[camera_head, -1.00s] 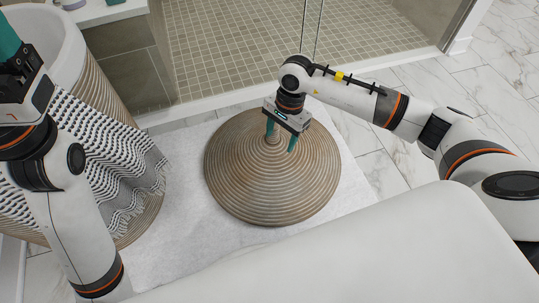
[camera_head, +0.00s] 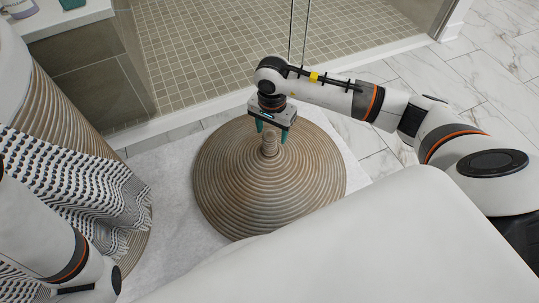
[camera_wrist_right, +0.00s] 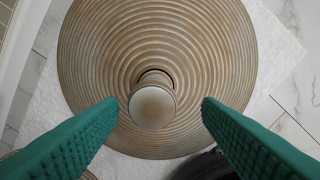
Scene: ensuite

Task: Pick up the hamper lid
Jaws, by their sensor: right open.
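The hamper lid (camera_head: 268,200) is a wide, shallow brown cone with ring ridges and a round knob (camera_head: 269,146) on top. It lies on the white mat, knob up. My right gripper (camera_head: 270,136) is directly above it, open, with green fingers on either side of the knob. In the right wrist view the knob (camera_wrist_right: 152,106) sits between the spread fingertips (camera_wrist_right: 159,103), with gaps on both sides. The hamper (camera_head: 62,108) stands at the left with a black-and-white towel (camera_head: 75,180) draped over it. My left gripper is out of the frame.
A pale mat (camera_head: 165,185) lies under the lid. The glass shower with its tiled floor (camera_head: 210,50) and raised sill is behind. A counter (camera_head: 65,18) is at the upper left. Marble floor (camera_head: 380,165) is free at the right.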

